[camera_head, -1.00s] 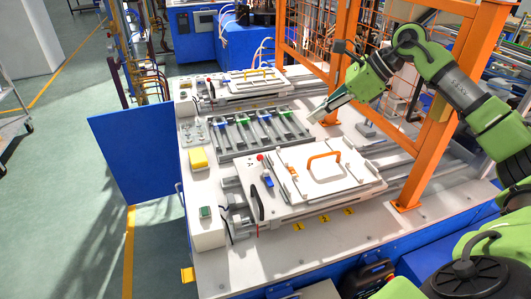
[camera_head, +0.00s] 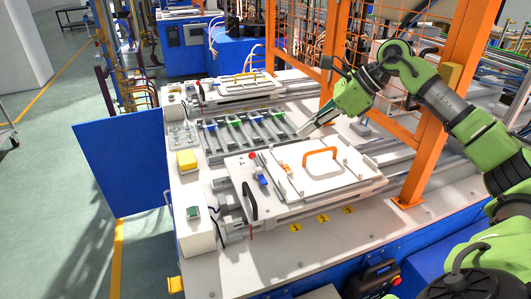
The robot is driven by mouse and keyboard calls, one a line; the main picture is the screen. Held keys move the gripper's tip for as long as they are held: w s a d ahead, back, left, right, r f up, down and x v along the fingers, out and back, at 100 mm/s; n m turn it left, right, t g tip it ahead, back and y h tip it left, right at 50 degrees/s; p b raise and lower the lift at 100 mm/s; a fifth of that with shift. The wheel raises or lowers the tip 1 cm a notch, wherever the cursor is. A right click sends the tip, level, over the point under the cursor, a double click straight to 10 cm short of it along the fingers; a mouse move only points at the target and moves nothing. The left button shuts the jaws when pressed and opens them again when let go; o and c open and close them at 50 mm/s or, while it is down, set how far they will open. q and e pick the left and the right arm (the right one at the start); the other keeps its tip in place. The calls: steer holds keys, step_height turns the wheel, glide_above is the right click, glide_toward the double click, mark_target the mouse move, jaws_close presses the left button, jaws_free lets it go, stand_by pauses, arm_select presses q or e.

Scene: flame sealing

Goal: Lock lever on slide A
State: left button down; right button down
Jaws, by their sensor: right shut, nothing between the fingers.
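Slide A is the white plate (camera_head: 335,178) with an orange handle (camera_head: 320,153) and a small "A" mark at its left end. A black lever (camera_head: 250,203) stands at its front left edge. My right gripper (camera_head: 304,133) is shut and empty. It shows just behind the plate's far edge, up and to the right of the lever and apart from it. My left gripper is out of view.
Behind slide A lies a row of grey fixtures with green and blue parts (camera_head: 235,123). A second slide with a yellow handle (camera_head: 245,75) is at the back. An orange post (camera_head: 440,110) stands to the right. A yellow box (camera_head: 187,160) is at the left.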

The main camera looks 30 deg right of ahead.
mark_target(258, 168)
steer(key=p+x, duration=0.3)
steer(key=x, duration=0.6)
steer(key=shift+w+a+f+p, duration=0.1)
steer(key=shift+w+a+p, duration=0.15)
steer(key=shift+p, duration=0.1)
steer(key=shift+w+a+f+p, duration=0.3)
steer(key=shift+w+a+p, duration=0.5)
steer(key=shift+w, duration=0.1)
steer(key=shift+w+a+f+p, duration=0.4)
steer(key=shift+w+a, duration=0.15)
steer(key=shift+w, duration=0.1)
steer(key=shift+a, duration=0.1)
steer(key=shift+w+n+b, duration=0.1)
steer(key=shift+n+b, duration=0.25)
steer(key=shift+n, duration=0.05)
steer(key=shift+w+a+g+y, duration=0.1)
steer(key=shift+g+y, duration=0.2)
